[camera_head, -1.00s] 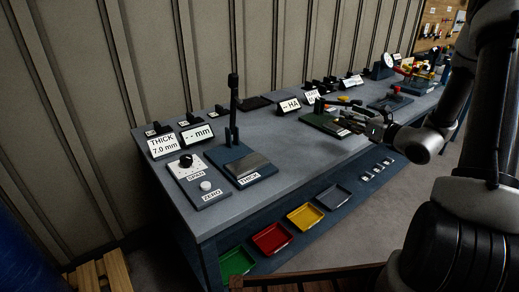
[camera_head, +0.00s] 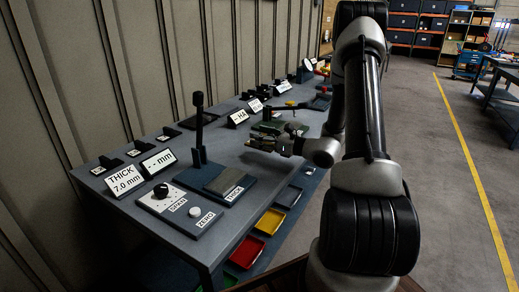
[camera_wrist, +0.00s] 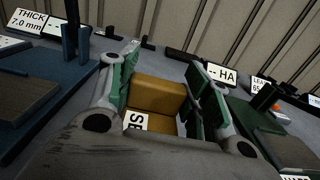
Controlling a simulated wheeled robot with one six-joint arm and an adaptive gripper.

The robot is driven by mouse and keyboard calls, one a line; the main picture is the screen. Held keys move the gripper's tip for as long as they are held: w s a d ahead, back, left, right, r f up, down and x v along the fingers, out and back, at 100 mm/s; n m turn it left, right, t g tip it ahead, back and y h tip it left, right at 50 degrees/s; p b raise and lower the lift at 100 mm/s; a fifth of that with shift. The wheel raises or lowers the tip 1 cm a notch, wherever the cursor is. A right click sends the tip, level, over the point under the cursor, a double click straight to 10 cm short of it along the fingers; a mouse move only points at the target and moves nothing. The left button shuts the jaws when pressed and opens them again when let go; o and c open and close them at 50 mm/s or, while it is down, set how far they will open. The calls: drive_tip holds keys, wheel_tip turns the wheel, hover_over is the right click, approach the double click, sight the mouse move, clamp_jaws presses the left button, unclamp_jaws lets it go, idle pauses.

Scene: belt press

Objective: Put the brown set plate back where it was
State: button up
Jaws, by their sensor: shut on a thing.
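The brown set plate (camera_wrist: 157,98) is between the fingers of my gripper (camera_wrist: 160,85) in the wrist view. A white label beginning "SE" shows on its near left part; the rest of the label is hidden. My gripper is shut on it. In the head view my gripper (camera_head: 268,143) is above the grey bench, right of the thickness gauge; the plate is too small to make out there. I cannot tell whether the plate touches the bench.
The thickness gauge (camera_head: 218,180) with its upright post stands left of my gripper. A span and zero panel (camera_head: 180,203) is at the near end. A "HA" sign (camera_head: 238,118) stands behind my gripper. Yellow (camera_head: 270,221) and red (camera_head: 247,252) trays sit below the bench edge.

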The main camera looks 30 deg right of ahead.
drive_tip(key=shift+f, duration=2.05)
drive_tip(key=shift+f, duration=0.1)
